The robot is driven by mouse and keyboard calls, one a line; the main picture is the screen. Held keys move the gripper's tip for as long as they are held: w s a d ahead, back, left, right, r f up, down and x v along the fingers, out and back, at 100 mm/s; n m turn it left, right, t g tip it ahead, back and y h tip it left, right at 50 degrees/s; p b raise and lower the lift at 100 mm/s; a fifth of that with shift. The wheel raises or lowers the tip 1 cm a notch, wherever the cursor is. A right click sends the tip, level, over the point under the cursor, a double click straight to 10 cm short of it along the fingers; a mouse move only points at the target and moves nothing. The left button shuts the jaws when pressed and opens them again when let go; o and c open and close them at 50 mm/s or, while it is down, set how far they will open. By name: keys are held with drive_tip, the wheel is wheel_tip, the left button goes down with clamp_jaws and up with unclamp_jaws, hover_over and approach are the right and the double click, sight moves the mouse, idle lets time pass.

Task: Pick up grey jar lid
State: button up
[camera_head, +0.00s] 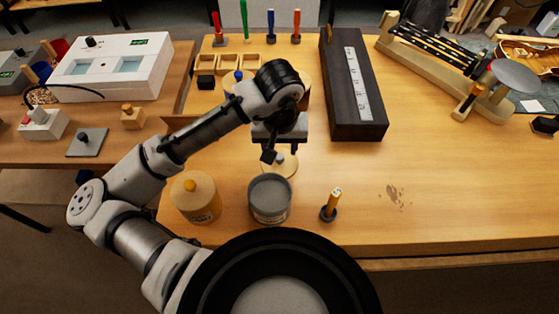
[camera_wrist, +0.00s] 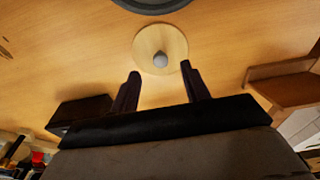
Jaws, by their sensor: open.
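The grey jar lid is a round pale wooden disc with a grey knob (camera_wrist: 161,59). It lies flat on the bench, and in the head view it shows partly behind my gripper (camera_head: 287,168). My gripper (camera_head: 279,153) is above the lid, pointing down. In the wrist view its two dark fingers (camera_wrist: 161,72) are apart and empty, with the knob ahead of the gap between them. The grey jar (camera_head: 270,203) stands open just in front of the lid, and its rim shows at the top of the wrist view (camera_wrist: 152,7).
A long dark case (camera_head: 352,100) lies behind to the right. The bench's right front is clear apart from a stain.

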sight(280, 157)
drive_tip(key=shift+w+f+p, duration=0.15)
drive_tip(key=shift+f+p, duration=0.05)
drive_tip(key=shift+f, duration=0.7)
drive_tip(key=shift+w+f+p, duration=0.15)
drive_tip(key=shift+w+f, duration=0.05)
drive_tip(key=shift+f, duration=0.75)
drive_tip(key=shift+w+f+p, duration=0.15)
drive_tip(key=shift+f+p, duration=0.05)
drive_tip(key=shift+f, duration=0.7)
clamp_jaws()
drive_tip(key=shift+r, duration=0.1)
